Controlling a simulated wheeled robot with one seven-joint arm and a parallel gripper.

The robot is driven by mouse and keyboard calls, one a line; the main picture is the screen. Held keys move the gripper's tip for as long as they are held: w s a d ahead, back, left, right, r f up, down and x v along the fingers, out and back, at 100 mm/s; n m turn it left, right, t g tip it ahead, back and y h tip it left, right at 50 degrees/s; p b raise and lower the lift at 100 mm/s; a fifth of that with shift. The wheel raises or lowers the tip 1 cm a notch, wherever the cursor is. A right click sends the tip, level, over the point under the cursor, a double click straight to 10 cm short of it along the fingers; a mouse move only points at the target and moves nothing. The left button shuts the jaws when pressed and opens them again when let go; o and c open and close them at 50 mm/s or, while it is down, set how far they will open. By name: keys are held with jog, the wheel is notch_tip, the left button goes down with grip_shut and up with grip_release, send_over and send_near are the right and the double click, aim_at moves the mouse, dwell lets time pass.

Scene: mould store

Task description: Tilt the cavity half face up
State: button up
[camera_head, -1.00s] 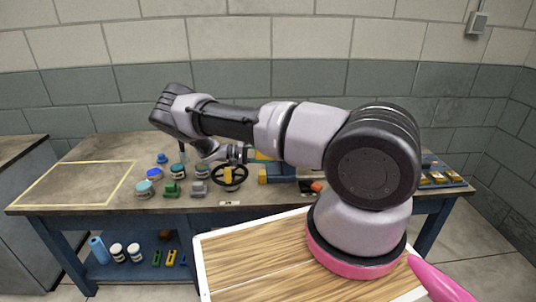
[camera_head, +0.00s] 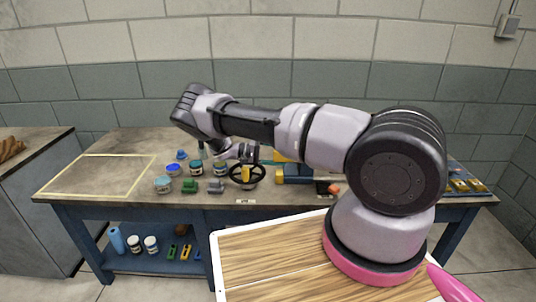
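My gripper (camera_head: 246,156) is small in view at the end of my bent arm, just above a black handwheel-like ring (camera_head: 247,184) on the bench. A yellow piece (camera_head: 245,174) shows inside the ring. I cannot tell whether the fingers touch it or are open. Just right of the ring stands a blue block with a yellow end (camera_head: 295,173), partly behind my arm. I cannot tell for sure which piece is the cavity half or which way its face points.
The workbench (camera_head: 140,145) has a yellow taped outline (camera_head: 92,156) on its empty left part. Jars (camera_head: 163,184) and green and grey blocks (camera_head: 190,187) stand left of the ring. An orange piece (camera_head: 334,188) lies right. A lower shelf holds jars (camera_head: 151,244).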

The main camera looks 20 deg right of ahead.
jog(key=v, duration=0.8)
jog(key=shift+a, duration=0.1)
jog(key=s+d+r+t+y, duration=0.1)
jog(key=s+d+r+y, duration=0.3)
jog(key=r, duration=0.6)
jog(key=s+d+r+m+y, duration=0.1)
jog(key=r+y, duration=0.4)
jog(key=r, duration=0.5)
jog(key=s+d+r+t+y, duration=0.1)
jog(key=s+d+r+y, duration=0.3)
jog(key=r, duration=0.6)
jog(key=s+a+r+t+y, duration=0.2)
jog(key=s+r+t, duration=0.3)
jog(key=s, duration=0.6)
jog(key=s+a+r+t+y, duration=0.3)
jog(key=s+r+t, duration=0.1)
jog(key=s+r, duration=0.6)
jog(key=s, duration=0.2)
jog(key=shift+s+t, duration=0.3)
jog(key=shift+t, duration=0.1)
jog(key=shift+a, duration=0.1)
